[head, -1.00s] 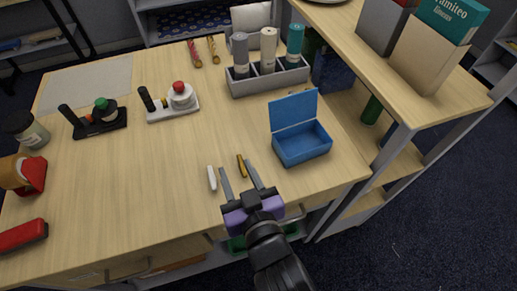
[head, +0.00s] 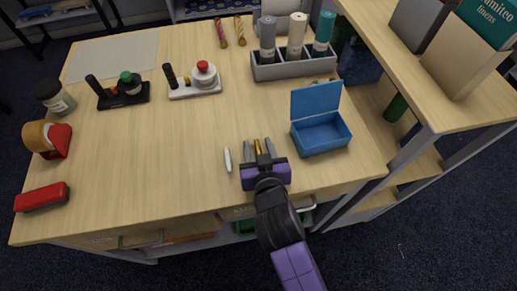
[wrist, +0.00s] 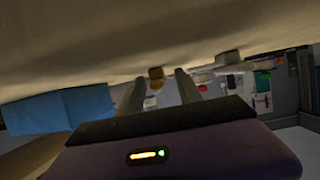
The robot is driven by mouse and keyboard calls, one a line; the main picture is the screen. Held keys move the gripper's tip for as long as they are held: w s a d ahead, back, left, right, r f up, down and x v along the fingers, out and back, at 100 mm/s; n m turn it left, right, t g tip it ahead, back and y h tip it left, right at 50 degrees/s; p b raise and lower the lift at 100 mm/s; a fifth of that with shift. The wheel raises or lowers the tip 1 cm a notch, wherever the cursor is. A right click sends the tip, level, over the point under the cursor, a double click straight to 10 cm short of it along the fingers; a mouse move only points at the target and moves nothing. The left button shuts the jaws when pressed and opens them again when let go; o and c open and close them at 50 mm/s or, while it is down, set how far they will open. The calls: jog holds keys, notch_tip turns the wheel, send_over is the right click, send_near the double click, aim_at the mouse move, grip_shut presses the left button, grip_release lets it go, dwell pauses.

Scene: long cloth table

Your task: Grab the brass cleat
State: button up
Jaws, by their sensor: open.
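The brass cleat (head: 258,147) is a small gold piece lying on the table near its front edge. My gripper (head: 257,143) is open, low over the table, with one finger on each side of the cleat. In the wrist view the cleat (wrist: 156,76) shows as a small gold-brown piece between the tips of my open gripper (wrist: 160,80). Whether a finger touches it I cannot tell.
A white piece (head: 228,160) lies close left of my gripper. An open blue box (head: 320,135) stands to the right, with a shelf unit (head: 430,110) beyond it. A grey holder with rolls (head: 293,68) is behind. The middle of the table (head: 180,140) is clear.

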grip_shut()
jog(key=shift+r, duration=0.15)
